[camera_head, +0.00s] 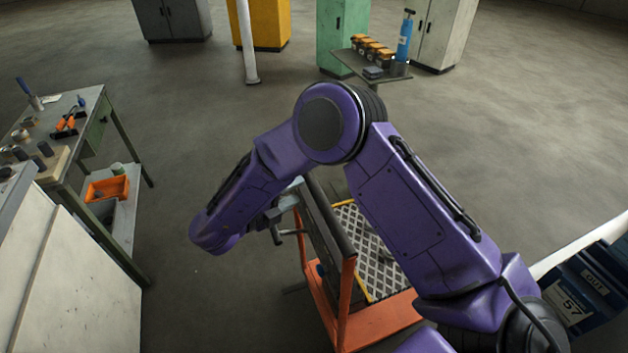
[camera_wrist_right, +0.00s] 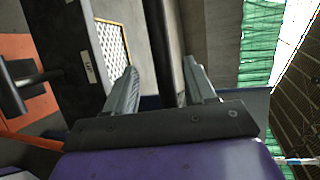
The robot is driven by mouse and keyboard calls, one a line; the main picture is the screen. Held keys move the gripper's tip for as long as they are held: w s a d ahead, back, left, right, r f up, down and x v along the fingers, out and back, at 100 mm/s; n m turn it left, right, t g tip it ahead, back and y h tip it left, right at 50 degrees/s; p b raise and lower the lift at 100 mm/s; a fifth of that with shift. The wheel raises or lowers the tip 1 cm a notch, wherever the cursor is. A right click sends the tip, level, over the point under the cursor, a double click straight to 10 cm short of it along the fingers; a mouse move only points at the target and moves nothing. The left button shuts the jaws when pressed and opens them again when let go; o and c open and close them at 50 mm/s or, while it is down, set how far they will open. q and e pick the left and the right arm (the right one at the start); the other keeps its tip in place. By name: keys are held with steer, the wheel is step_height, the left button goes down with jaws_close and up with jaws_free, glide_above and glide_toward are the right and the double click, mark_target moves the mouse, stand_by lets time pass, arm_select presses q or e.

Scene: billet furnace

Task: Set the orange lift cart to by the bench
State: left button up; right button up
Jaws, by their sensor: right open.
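The orange lift cart (camera_head: 340,325) stands on the floor below my right arm, with a checkered deck (camera_head: 375,250) edged in yellow and a dark upright end panel topped by a dark bar (camera_head: 330,222). My right forearm hides part of it. My right gripper (camera_head: 284,198) is beside the bar's far end, mostly hidden in the head view. In the right wrist view, its fingers (camera_wrist_right: 162,88) are open, with a dark bar (camera_wrist_right: 160,35) running between them; contact cannot be told. The bench (camera_head: 85,105) with tools on top stands at the left. My left gripper is out of view.
An orange bin (camera_head: 106,188) sits on the bench's lower shelf. A pale cabinet (camera_head: 70,275) is at the front left. A blue box (camera_head: 585,295) is at the right. A small table (camera_head: 345,60) and lockers stand at the back. Floor between bench and cart is clear.

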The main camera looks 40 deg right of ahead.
mark_target(308, 185)
steer(key=p+x, duration=0.2)
steer(key=x, duration=0.5)
steer(key=shift+s+d+r, duration=0.15)
steer(key=shift+d, duration=0.15)
steer(key=shift+d+f, duration=0.25)
steer(key=shift+d, duration=0.25)
jaws_close()
